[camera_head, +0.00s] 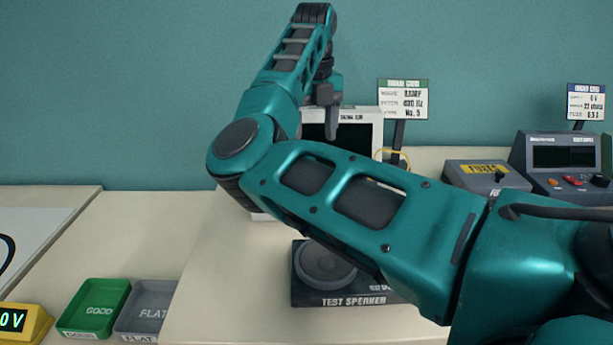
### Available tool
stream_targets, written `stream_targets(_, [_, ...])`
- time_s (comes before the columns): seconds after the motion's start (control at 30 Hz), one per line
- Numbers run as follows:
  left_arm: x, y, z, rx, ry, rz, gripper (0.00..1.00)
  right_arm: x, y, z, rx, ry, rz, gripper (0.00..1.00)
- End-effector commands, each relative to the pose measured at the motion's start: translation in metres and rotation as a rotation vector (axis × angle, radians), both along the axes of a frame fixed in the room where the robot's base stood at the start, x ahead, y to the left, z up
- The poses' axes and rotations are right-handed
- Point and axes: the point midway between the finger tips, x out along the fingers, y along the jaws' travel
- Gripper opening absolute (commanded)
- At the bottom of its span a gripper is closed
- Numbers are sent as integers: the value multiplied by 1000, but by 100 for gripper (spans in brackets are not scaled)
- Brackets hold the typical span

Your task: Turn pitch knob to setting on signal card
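My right arm comes in from the lower right and crosses the middle of the view. Its dark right gripper (326,112) hangs in front of a pale instrument with a dark screen (365,125), at that instrument's upper left. Whether the fingers are open or shut cannot be told. My arm hides most of the instrument's front, and no pitch knob shows. A card with a green header (403,100) stands on a dark post just right of the instrument; its small print is hard to read, the last line looks like "No. 5". My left gripper is out of view.
A black test speaker (325,270) sits below my forearm. A grey fuse box (472,180) and a dark instrument (566,155) with a blue-headed card (586,102) stand at right. Green GOOD (112,290) and grey FLAT (165,290) trays and a yellow meter (22,325) are at lower left.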

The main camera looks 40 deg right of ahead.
Motion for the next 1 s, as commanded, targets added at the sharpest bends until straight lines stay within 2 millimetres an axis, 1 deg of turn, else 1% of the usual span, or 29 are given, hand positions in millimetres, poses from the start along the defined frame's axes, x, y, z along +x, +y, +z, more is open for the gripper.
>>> stream_targets(0.03, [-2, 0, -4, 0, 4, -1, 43, -1, -1, -11, -2, 5, -2, 67])
stream_targets(0.27, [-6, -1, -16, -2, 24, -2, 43, -1, -1, -61, -3, 6, -2, 67])
stream_targets(0.4, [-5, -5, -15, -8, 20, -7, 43, -1, 0, -86, -2, 5, -1, 67])
stream_targets(0.5, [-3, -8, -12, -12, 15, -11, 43, -1, 0, -99, 0, 2, 0, 67])
stream_targets(0.6, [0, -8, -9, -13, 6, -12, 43, -1, 0, -109, -2, 2, -1, 67])
stream_targets(0.7, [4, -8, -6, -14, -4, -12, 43, 0, 0, -113, 0, 0, -1, 67])
stream_targets(1.0, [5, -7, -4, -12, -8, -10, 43, 0, 0, -115, 0, 0, -1, 67])
